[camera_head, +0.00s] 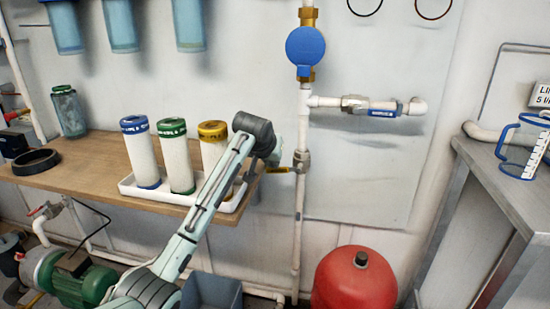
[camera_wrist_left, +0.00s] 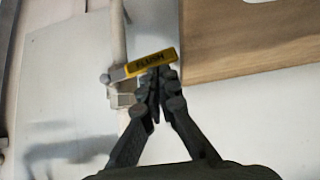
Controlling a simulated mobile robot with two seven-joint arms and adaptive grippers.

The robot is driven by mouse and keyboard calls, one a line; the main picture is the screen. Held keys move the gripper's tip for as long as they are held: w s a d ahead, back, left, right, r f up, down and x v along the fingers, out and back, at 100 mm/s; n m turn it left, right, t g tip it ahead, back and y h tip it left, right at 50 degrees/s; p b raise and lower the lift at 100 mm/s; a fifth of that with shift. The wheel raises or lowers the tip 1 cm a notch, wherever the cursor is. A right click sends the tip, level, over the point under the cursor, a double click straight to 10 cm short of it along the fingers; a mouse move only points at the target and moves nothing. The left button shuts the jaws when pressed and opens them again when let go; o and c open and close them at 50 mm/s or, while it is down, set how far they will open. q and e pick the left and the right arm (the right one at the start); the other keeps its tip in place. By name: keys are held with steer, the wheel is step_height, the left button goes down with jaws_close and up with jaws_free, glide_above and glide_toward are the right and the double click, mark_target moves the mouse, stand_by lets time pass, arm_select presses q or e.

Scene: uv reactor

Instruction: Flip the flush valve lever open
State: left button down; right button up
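The flush valve lever (camera_head: 279,170) has a yellow grip and sticks out left from its valve (camera_head: 301,160) on the white vertical pipe, across the pipe. In the left wrist view the yellow lever (camera_wrist_left: 150,64) reads FLUSH and lies across the pipe beside the metal valve body (camera_wrist_left: 119,90). My left gripper (camera_wrist_left: 161,76) has its dark fingers drawn together, tips at the lever's free-end half. I cannot tell whether they touch it. In the head view my left arm's wrist hides most of the gripper. My right gripper is not in view.
A wooden shelf (camera_head: 98,160) left of the pipe holds a white tray (camera_head: 235,205) with three filter cartridges, close to my left arm. A red tank (camera_head: 355,285) stands below right. A blue-handled valve (camera_head: 382,113) is on the side pipe. A metal table (camera_head: 500,185) stands at right.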

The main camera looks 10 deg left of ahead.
arm_select(q)
steer(key=shift+a+f, duration=0.25)
steer(key=shift+f, duration=1)
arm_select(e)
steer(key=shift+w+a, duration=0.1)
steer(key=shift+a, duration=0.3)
arm_select(q)
steer(key=v, duration=1.2)
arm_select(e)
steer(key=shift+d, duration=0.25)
